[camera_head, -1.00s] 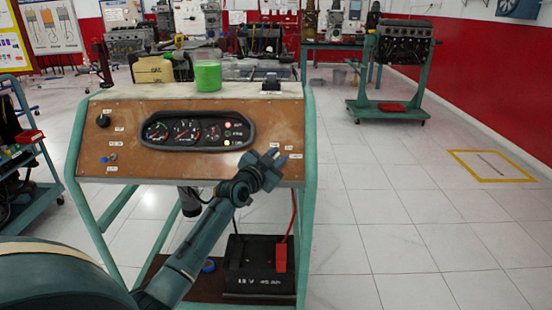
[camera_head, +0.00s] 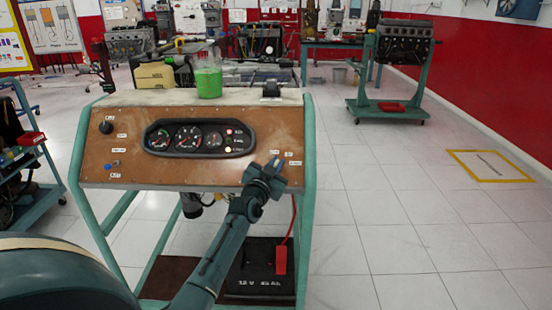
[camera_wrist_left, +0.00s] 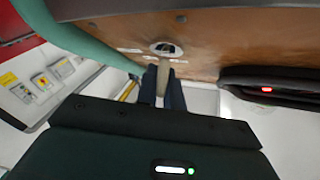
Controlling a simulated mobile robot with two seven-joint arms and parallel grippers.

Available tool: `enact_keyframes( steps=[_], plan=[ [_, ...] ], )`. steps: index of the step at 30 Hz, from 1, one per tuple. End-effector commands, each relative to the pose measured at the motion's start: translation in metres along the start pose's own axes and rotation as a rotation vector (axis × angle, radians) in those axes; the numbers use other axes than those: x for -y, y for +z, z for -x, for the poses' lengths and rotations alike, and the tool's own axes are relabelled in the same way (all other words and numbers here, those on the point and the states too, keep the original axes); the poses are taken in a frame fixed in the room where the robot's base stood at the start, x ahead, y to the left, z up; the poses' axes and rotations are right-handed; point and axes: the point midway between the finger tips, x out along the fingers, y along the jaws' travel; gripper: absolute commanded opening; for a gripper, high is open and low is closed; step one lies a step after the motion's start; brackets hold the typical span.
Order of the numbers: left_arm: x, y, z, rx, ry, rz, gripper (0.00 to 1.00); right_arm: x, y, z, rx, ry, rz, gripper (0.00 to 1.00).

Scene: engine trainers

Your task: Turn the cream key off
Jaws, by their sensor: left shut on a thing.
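The brown instrument panel (camera_head: 210,174) stands in front of me. My left gripper (camera_head: 277,167) is at the panel's right end. In the left wrist view, its two dark fingers (camera_wrist_left: 163,88) are shut on the cream key (camera_wrist_left: 163,74), one finger on each side. The key stands out from a round switch (camera_wrist_left: 166,48) with a light ring on the panel. In the head view the key cannot be made out at the gripper. My right gripper is not in view.
The gauge cluster (camera_head: 200,138) is left of the gripper, with small indicator lamps. A battery (camera_head: 255,268) with a red terminal cover sits below. A jar of green liquid (camera_head: 208,83) stands on the panel's top.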

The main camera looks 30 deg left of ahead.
Motion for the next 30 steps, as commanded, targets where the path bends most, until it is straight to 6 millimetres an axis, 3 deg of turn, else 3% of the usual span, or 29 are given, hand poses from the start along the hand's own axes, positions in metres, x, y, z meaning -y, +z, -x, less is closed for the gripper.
enact_keyframes(
  steps=[1, 6, 18, 30],
  plan=[
    [-0.001, -0.004, 0.0, 0.005, -0.029, 0.033, 0.0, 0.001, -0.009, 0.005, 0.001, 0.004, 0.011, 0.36],
    [-0.001, -0.003, 0.0, 0.005, -0.134, 0.124, 0.0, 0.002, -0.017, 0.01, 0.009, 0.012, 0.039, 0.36],
    [-0.001, -0.001, 0.0, 0.003, -0.321, 0.28, 0.0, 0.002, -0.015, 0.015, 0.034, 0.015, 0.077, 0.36],
    [-0.001, 0.001, 0.0, 0.002, -0.374, 0.322, 0.0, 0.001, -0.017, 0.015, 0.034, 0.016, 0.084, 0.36]
  ],
)
